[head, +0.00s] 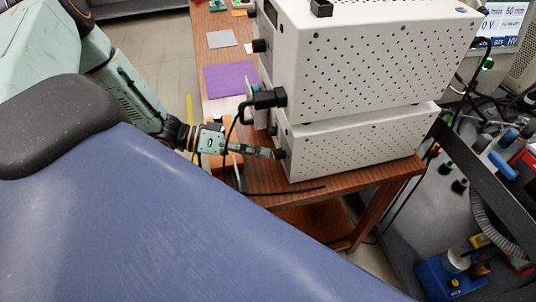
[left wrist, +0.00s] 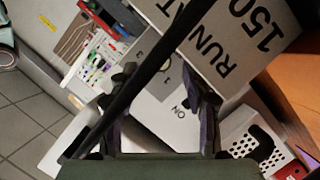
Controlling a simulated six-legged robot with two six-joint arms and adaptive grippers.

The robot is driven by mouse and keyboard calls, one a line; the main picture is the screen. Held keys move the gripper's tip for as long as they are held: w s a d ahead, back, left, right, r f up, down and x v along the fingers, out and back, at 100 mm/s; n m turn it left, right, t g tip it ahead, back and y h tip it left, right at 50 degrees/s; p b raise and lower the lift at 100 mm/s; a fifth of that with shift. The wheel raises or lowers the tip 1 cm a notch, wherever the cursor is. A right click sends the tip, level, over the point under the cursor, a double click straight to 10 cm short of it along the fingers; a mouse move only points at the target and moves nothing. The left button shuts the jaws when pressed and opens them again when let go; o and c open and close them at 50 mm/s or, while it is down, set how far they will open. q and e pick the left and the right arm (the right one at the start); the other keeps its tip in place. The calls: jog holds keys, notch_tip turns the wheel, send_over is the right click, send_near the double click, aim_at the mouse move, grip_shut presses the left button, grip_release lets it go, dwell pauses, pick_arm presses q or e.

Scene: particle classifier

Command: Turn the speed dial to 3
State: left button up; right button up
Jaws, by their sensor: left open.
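Two white perforated boxes are stacked on the wooden table, the upper box (head: 370,55) on the lower box (head: 360,145). My left gripper (head: 272,153) is open at the front face of the lower box, its tips close to a small black knob (head: 280,154) there. I cannot tell whether they touch it or whether it is the speed dial. In the left wrist view, the open fingers (left wrist: 167,95) straddle a white panel (left wrist: 165,112) marked "ON". The dial's number setting cannot be read. My right gripper is not in view.
A black cable (left wrist: 150,75) crosses the left wrist view, over the panel. A sign (left wrist: 235,35) reads "RUN AT 150". A black plug (head: 268,98) sticks out from the boxes' front. A purple mat (head: 230,78) and a grey mat (head: 221,39) lie on the table (head: 375,178).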

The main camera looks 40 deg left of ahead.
aim_at(279, 154)
pick_arm(q)
jog(key=shift+b+x, duration=0.4)
jog(key=shift+x, duration=0.65)
jog(key=shift+w+d, duration=0.2)
jog(key=shift+d, duration=0.15)
jog(key=shift+a, duration=0.1)
jog(key=shift+w+f, duration=0.1)
jog(key=shift+c, duration=0.6)
grip_shut()
